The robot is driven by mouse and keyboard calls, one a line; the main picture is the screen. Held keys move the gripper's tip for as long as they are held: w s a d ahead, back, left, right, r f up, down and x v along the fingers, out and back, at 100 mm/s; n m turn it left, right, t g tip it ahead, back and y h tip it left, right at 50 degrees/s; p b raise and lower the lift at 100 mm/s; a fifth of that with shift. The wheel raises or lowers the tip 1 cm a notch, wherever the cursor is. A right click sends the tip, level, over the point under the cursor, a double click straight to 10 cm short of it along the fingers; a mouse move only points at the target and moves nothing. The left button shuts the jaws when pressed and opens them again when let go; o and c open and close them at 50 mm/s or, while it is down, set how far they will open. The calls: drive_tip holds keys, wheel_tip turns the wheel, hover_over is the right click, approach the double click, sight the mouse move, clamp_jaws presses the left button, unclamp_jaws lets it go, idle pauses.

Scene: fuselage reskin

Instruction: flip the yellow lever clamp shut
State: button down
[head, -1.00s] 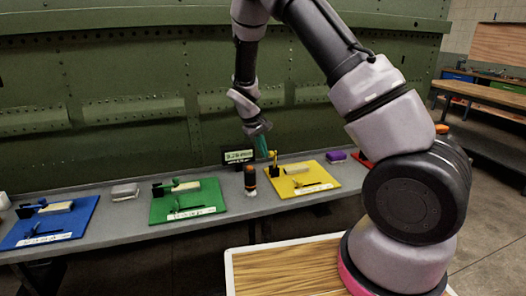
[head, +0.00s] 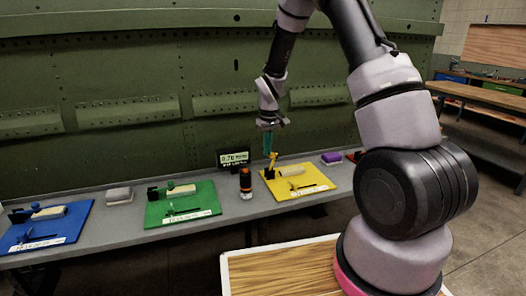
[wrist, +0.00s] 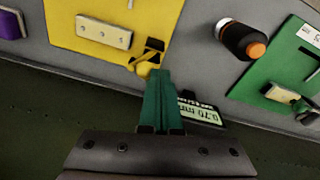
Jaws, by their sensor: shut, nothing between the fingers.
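The yellow board (head: 312,187) lies on the grey bench and carries the yellow lever clamp (head: 272,162) at its back left corner. In the head view the clamp's yellow lever stands up from a black base. In the wrist view the clamp (wrist: 144,66) shows its rounded yellow end right by my fingertips. My gripper (head: 267,152) has green fingers, points down, and is closed with nothing held. Its fingertips (wrist: 154,74) are just at or above the lever; whether they touch cannot be told.
A black and orange cylinder (head: 245,183) stands left of the yellow board. A small display (head: 234,158) stands behind it. Green (head: 183,204) and blue (head: 48,228) boards with clamps lie further left. A purple block (head: 331,157) is at right. The green riveted panel (head: 130,90) rises behind.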

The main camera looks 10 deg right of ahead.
sight(275, 156)
drive_tip(key=d+y, duration=0.1)
drive_tip(key=y, duration=0.1)
drive_tip(key=d+y, duration=0.3)
drive_tip(key=d, duration=0.1)
drive_tip(key=shift+w+f+g+y, duration=0.3)
drive_tip(key=shift+w+y, duration=0.05)
drive_tip(key=shift+y, duration=0.05)
drive_tip(key=shift+s+a+f, duration=0.15)
drive_tip(key=shift+a+f, duration=0.2)
drive_tip(key=shift+a, duration=0.35)
drive_tip(key=shift+r, duration=0.1)
